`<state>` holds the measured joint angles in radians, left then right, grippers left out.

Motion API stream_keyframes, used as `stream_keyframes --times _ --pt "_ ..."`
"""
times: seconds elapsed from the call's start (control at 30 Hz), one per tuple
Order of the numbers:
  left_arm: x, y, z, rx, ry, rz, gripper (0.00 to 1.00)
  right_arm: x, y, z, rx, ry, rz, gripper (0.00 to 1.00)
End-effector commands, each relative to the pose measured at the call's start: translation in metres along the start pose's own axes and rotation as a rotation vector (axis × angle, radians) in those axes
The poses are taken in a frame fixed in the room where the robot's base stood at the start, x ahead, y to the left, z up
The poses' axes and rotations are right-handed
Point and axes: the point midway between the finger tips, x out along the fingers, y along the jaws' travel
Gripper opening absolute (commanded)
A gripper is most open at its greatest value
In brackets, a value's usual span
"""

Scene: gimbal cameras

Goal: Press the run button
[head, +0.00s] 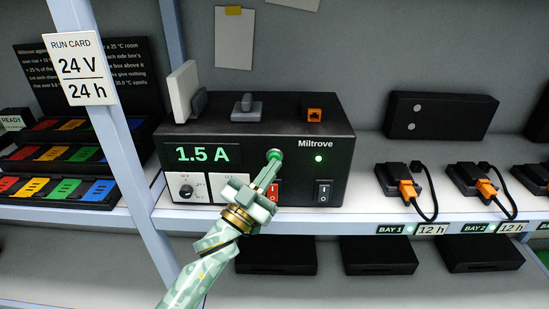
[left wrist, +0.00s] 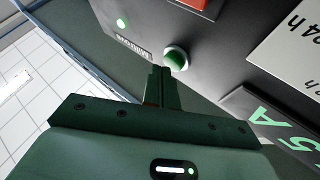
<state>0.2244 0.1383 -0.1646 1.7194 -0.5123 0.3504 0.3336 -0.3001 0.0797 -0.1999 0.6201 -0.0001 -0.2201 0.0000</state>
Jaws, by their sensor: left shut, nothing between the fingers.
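The black Miltrove box (head: 240,128) stands on the shelf. Its display (head: 203,154) reads 1.5 A. A round green button with a pale rim (head: 275,153) is on its front, right of the display, and I take it as the run button. It also shows in the left wrist view (left wrist: 177,59). My left gripper (head: 269,170) is shut and empty, its tips right at the button's lower edge in the head view. In the left wrist view the fingertips (left wrist: 160,72) lie close beside the button; I cannot tell whether they touch. My right gripper is not in view.
A run card (head: 80,68) reads 24 V / 24 h. Bays with orange plugs (head: 407,189) are at right.

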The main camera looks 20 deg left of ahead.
Motion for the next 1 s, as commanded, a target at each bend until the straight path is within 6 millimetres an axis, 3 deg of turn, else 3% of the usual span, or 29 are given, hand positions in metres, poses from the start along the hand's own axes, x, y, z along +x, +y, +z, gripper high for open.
stream_keyframes --times 0.53,1.0 --pt "-0.008 0.006 -0.007 -0.001 0.000 0.000 0.00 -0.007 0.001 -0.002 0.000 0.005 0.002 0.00" --pt "-0.038 0.028 -0.029 -0.002 -0.001 0.000 0.00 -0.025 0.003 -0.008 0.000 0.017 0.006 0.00"
